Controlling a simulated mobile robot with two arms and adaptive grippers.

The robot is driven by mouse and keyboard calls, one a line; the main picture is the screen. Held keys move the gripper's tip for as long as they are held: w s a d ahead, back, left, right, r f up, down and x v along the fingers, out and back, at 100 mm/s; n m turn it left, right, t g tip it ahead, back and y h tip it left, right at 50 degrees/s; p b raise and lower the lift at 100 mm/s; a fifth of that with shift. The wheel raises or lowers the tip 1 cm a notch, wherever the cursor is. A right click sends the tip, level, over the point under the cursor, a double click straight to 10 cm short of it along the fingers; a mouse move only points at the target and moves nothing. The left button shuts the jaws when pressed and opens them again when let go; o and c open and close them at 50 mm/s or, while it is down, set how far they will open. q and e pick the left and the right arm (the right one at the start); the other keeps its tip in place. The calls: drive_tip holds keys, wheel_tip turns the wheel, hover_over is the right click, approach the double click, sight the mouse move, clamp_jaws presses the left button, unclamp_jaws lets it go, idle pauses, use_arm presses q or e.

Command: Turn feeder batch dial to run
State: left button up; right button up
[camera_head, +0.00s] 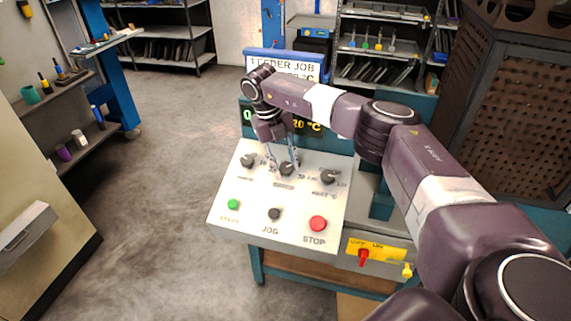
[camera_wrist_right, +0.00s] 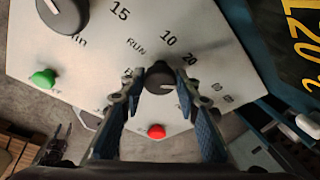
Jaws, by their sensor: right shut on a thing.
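The control panel (camera_head: 256,208) is a pale sloped plate with three black dials in its upper row. My right gripper (camera_head: 285,160) reaches down onto the middle dial (camera_head: 287,169). In the right wrist view the black dial (camera_wrist_right: 160,77) sits between the tips of my right gripper (camera_wrist_right: 159,74), which is shut on it. A pale mark on the dial points to the right in that view. The word RUN (camera_wrist_right: 136,46) is printed up and left of the dial there. My left gripper does not show in the head view.
Other dials stand left (camera_head: 248,161) and right (camera_head: 327,177) of the middle one. Below are a green button (camera_head: 233,204), a black JOG button (camera_head: 274,213) and a red STOP button (camera_head: 318,223). A red switch (camera_head: 363,257) is on the front. Floor on the left is clear.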

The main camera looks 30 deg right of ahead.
drive_tip(key=n+h, duration=0.1)
drive_tip(key=n, duration=0.2)
drive_tip(key=n+h, duration=0.1)
drive_tip(key=n, duration=0.3)
drive_tip(key=shift+a+r, duration=0.1)
drive_tip(key=shift+a, duration=0.1)
drive_tip(key=n+t+h, duration=0.1)
drive_tip(key=n, duration=0.2)
drive_tip(key=shift+n, duration=0.4)
drive_tip(key=n+t, duration=0.1)
drive_tip(key=n, duration=0.2)
drive_tip(key=shift+a+n+h, duration=0.1)
drive_tip(key=shift+n+h, duration=0.2)
drive_tip(key=shift+h, duration=0.1)
drive_tip(key=n+t, duration=0.1)
drive_tip(key=n, duration=0.2)
drive_tip(key=n+t, duration=0.1)
drive_tip(key=n, duration=0.2)
drive_tip(key=shift+s+n+b, duration=0.2)
drive_tip(key=shift+n+b, duration=0.1)
drive_tip(key=n+t, duration=0.1)
drive_tip(key=n, duration=0.2)
drive_tip(key=shift+s+n, duration=0.1)
drive_tip(key=shift+n, duration=0.2)
drive_tip(key=shift+n+t+b, duration=0.4)
drive_tip(key=shift+n+b, duration=0.05)
drive_tip(key=shift+n, duration=1.15)
drive_tip(key=shift+y, duration=0.3)
